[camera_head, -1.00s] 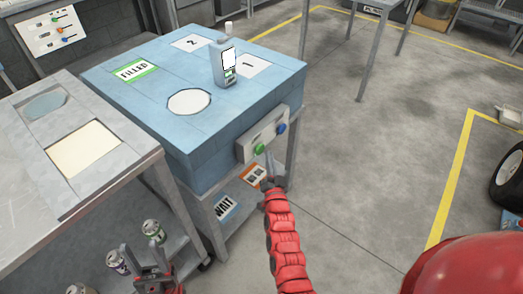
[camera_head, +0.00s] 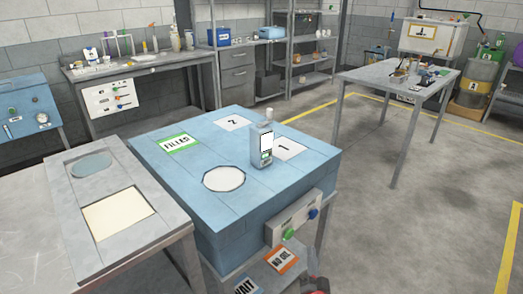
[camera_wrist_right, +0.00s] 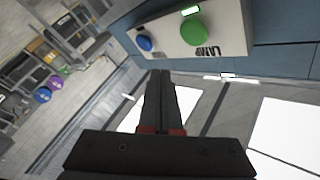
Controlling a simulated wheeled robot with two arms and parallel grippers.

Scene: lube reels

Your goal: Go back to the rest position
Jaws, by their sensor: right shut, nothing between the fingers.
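My right gripper (camera_head: 312,268) shows only in small part at the bottom edge of the head view, below the white button panel on the blue table's front side. In the right wrist view its fingers (camera_wrist_right: 160,85) are together and hold nothing. The panel (camera_head: 293,218) carries a green button (camera_head: 289,235) and a blue button (camera_head: 313,213). In the right wrist view the green button (camera_wrist_right: 194,31) and blue button (camera_wrist_right: 144,43) lie beyond the fingertips, apart from them. My left gripper is out of view.
A grey bottle (camera_head: 261,148) stands on the blue table (camera_head: 190,184) beside label 1. A grey table (camera_head: 60,225) adjoins at left. A lower shelf holds orange-edged and blue-edged cards (camera_head: 282,260). Another table (camera_head: 390,78) stands at back right. The floor at right is clear.

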